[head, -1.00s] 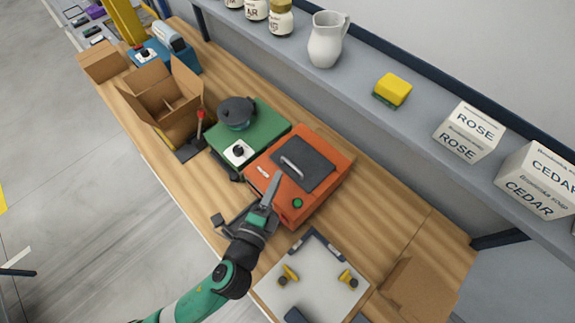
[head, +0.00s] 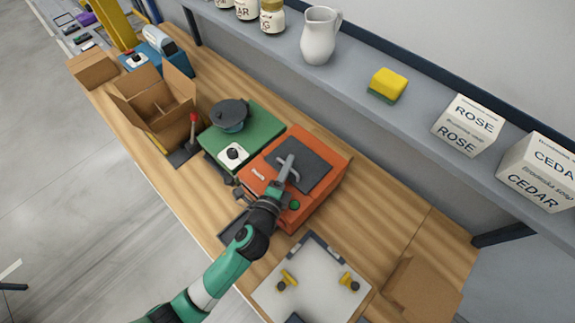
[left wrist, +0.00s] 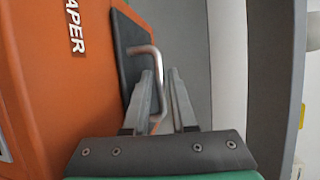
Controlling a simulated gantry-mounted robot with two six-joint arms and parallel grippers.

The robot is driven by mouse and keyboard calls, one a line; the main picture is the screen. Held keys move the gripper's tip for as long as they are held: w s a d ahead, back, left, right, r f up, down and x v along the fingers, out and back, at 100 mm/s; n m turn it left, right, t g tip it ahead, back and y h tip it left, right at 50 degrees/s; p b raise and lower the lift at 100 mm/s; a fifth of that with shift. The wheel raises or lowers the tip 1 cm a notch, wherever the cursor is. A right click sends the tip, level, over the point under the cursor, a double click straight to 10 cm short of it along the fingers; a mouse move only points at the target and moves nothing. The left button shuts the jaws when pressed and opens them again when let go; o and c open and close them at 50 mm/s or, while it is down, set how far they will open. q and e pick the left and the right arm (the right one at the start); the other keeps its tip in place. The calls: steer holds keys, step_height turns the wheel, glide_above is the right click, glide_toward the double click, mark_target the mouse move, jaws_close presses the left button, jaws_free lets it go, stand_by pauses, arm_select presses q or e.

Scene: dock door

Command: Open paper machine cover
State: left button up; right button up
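The paper machine is an orange box (head: 268,181) on the bench with a dark grey cover (head: 318,170) on top; "PAPER" shows on it in the left wrist view (left wrist: 50,70). A bent metal handle (left wrist: 156,62) stands on the cover. My left gripper (head: 288,160) is over the cover at the handle, hiding part of it in the head view. In the left wrist view its fingers (left wrist: 160,75) are apart, one on each side of the handle, with a small gap visible. The cover lies flat and closed. My right gripper is in neither view.
A green machine (head: 262,130) stands just left of the orange one, with a red-tipped lever (head: 193,128) and an open cardboard box (head: 160,108) beyond. A grey shelf (head: 350,80) runs along the back.

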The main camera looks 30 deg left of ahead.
arm_select(q)
steer(key=shift+w, duration=0.1)
jaws_close()
stand_by(1.4)
